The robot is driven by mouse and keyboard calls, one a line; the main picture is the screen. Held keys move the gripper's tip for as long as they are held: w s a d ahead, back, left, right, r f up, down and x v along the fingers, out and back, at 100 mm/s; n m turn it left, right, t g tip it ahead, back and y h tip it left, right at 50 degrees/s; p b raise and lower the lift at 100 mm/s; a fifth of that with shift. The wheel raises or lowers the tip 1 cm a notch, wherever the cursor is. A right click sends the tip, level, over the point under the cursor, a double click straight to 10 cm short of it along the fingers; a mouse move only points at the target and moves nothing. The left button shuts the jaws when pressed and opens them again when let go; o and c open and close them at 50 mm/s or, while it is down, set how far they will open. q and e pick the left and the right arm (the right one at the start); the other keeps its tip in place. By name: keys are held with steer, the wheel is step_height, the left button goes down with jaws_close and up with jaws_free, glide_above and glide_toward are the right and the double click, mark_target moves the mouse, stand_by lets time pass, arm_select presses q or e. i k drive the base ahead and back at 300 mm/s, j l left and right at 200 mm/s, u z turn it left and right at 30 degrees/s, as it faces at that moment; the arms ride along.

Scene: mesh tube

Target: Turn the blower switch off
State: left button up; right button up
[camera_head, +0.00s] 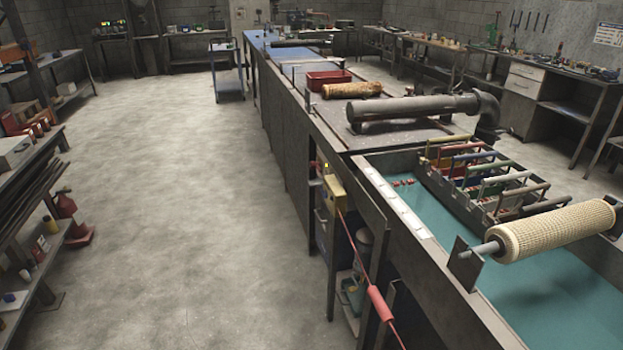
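A yellow box (335,193) is mounted on the near side of the long bench, around the middle of the picture. A small bright yellow part shows at its top left. It looks like a switch or control box, but I cannot tell whether it is the blower switch or which position it is in. A thin red line runs down from it to a red cylindrical piece (380,303). A grey pipe with a bent end (415,108) lies on the bench; I cannot tell whether it belongs to the blower. Neither of my grippers is in view.
A teal-bottomed tank (520,300) holds a rack of coloured handles (485,175) and a beige mesh roller (555,230) across it. A red tray (328,80) sits further back. Shelves (30,220) line the left. The concrete floor (190,200) between is clear.

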mark_target(313, 165)
steer(key=i+z, duration=0.25)
steer(key=i, duration=0.15)
steer(key=i+j+z, duration=0.55)
steer(key=z, duration=0.25)
steer(key=j, duration=0.1)
